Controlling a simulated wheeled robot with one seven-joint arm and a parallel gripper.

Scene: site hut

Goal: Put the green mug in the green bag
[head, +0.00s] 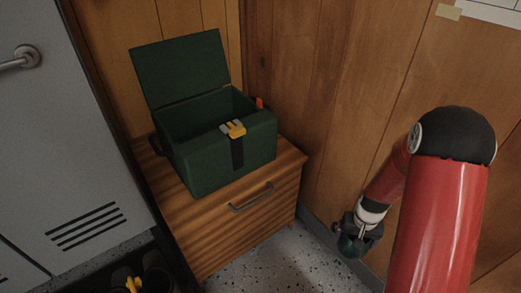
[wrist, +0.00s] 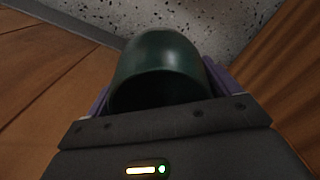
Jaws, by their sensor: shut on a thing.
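The green bag (head: 222,160) is a dark green box-shaped bag with its lid up and open. It stands on the wooden drawer cabinet in the head view, and its inside looks empty as far as I can see. My gripper (head: 355,240) is low at the right, apart from the bag and beyond the cabinet's right side. It is shut on the green mug (wrist: 160,65), which fills the middle of the wrist view between the fingers. In the head view the mug (head: 350,247) shows only as a small dark green shape. Its handle is hidden.
The wooden cabinet (head: 240,225) has a metal drawer handle. A grey locker (head: 60,130) stands at the left, with dark boots (head: 155,275) on the floor below. Wood-panelled walls (head: 340,80) close in behind and at the right. Speckled floor (head: 275,265) is clear in front.

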